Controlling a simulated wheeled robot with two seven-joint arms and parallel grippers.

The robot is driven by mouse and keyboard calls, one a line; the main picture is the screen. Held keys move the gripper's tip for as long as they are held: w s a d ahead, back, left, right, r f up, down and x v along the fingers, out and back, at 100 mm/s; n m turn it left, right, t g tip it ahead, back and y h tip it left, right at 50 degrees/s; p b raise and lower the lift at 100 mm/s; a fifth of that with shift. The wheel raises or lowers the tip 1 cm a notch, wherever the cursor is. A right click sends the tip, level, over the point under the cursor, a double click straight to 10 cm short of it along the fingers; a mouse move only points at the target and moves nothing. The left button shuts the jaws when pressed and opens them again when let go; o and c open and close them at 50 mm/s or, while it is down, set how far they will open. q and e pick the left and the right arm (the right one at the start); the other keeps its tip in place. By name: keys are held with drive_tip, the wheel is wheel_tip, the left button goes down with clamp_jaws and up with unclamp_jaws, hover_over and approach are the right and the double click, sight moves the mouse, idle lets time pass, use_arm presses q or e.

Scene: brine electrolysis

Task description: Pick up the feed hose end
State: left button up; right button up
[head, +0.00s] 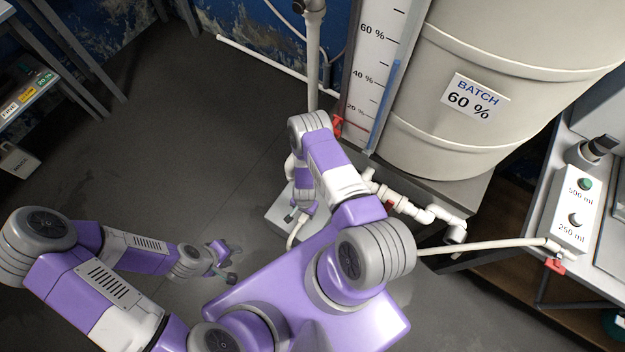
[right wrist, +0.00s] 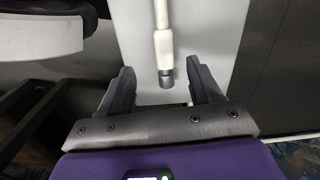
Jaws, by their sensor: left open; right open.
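In the right wrist view the feed hose end (right wrist: 164,48) is a white tube with a thicker white sleeve and a dark grey tip. It lies between the two spread fingers of my right gripper (right wrist: 166,84), with a gap on both sides. No finger touches it. In the head view my right gripper (head: 300,216) is low beside the tank stand, partly hidden by my right arm; a short white curved tube (head: 296,234) shows by it. My left gripper (head: 228,263) is open and empty over the floor at the left, well away from the hose.
A large beige tank (head: 480,60) with a batch label stands behind, with a level gauge (head: 375,75) and white pipes (head: 412,208) below. A dosing box (head: 575,215) sits on the right bench. Shelving (head: 35,90) is far left. The left floor is clear.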

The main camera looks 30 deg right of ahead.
sight(305, 215)
drive_tip(key=f, duration=0.1)
drive_tip(key=d+f+m, duration=0.1)
drive_tip(key=f, duration=0.1)
drive_tip(key=shift+w+f+b, duration=0.1)
drive_tip(key=shift+f+b, duration=0.2)
drive_tip(key=f+b, duration=0.1)
drive_tip(key=f, duration=0.1)
drive_tip(key=f+b, duration=0.2)
drive_tip(key=w+f+b, duration=0.1)
drive_tip(key=f+b, duration=0.1)
drive_tip(key=f, duration=0.1)
drive_tip(key=shift+a, duration=0.2)
drive_tip(key=shift+c, duration=0.2)
clamp_jaws()
